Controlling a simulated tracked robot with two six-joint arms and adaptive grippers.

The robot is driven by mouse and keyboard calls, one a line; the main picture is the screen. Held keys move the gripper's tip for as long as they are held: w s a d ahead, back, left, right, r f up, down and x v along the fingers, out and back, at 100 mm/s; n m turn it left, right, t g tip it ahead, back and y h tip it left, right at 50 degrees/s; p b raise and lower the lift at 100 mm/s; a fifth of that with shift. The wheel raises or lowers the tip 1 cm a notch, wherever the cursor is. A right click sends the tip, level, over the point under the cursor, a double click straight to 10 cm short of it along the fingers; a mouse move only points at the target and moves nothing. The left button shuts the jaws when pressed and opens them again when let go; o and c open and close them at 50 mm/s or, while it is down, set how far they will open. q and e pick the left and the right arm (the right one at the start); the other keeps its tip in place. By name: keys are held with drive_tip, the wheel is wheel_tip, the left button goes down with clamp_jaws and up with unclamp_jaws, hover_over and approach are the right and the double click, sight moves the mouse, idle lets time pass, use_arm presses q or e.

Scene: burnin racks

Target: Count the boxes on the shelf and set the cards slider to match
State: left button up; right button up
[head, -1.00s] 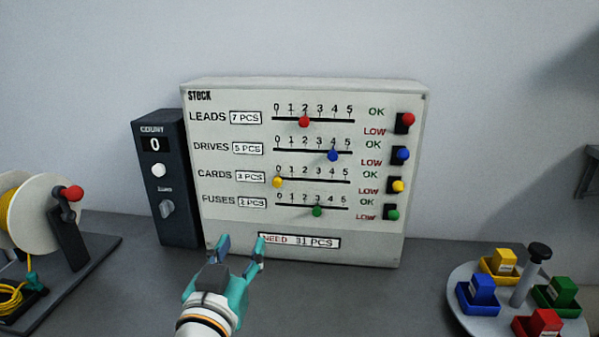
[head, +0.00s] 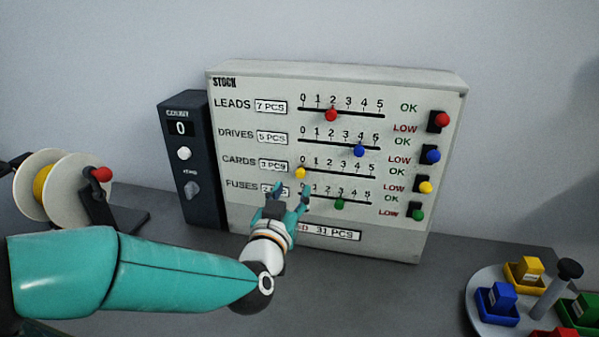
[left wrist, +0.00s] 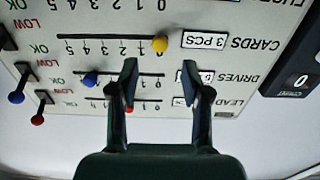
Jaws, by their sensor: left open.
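The stock panel (head: 420,235) stands upright on the bench, with slider rows for leads, drives, cards and fuses. The yellow cards slider knob (head: 300,173) sits at 0; its label reads 3 PCS. It also shows in the left wrist view (left wrist: 160,44). The red leads knob (head: 331,115) is at 2, the blue drives knob (head: 359,151) at 4 and the green fuses knob (head: 340,204) near 3. My left gripper (head: 288,190) is open and empty, just below the yellow knob, fingers toward the panel. No shelf of boxes is clearly in view. My right gripper is not in view.
A dark counter box (head: 190,165) reading 0 stands left of the panel. A cable reel (head: 75,185) is at the left. A round carousel (head: 480,315) with coloured bins is at the lower right. OK/LOW switches line the panel's right side.

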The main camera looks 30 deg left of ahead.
sight(300, 175)
use_arm(q)
drive_tip(key=p+x, duration=0.1)
drive_tip(key=x, duration=0.5)
drive_tip(key=shift+w, duration=0.2)
clamp_jaws()
